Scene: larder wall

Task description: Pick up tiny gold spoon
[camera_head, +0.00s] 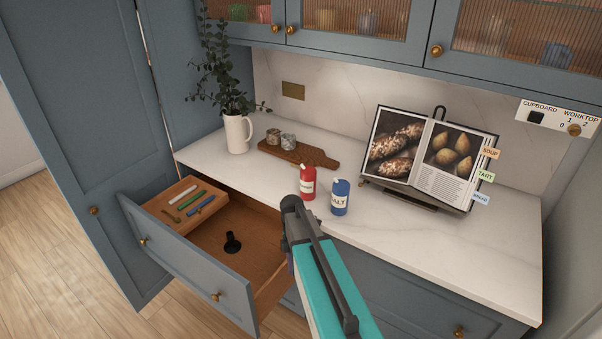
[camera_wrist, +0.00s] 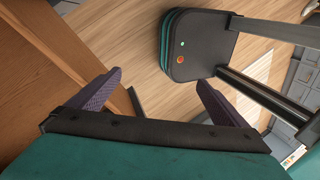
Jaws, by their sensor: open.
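A tiny gold-brown item (camera_head: 171,217), probably the gold spoon, lies at the front left of a wooden tray (camera_head: 160,206) inside the open drawer. It is too small for me to make out its shape clearly. Beside it in the tray lie a white item (camera_head: 183,193), a green item (camera_head: 192,201) and a blue item (camera_head: 201,206). My gripper (camera_wrist: 160,88) is open and empty in the wrist view, with bare floor between its purple fingers. In the head view my arm crosses the counter's front edge right of the tray, and my fingertips cannot be made out. The spoon does not show in the wrist view.
The drawer (camera_head: 190,275) is pulled out, with a black object (camera_head: 232,243) on its floor. Red (camera_head: 308,184) and blue (camera_head: 340,199) tins stand on the counter close to my arm. A white jug (camera_head: 238,135), wooden board (camera_head: 315,155) and cookbook (camera_head: 395,146) stand behind.

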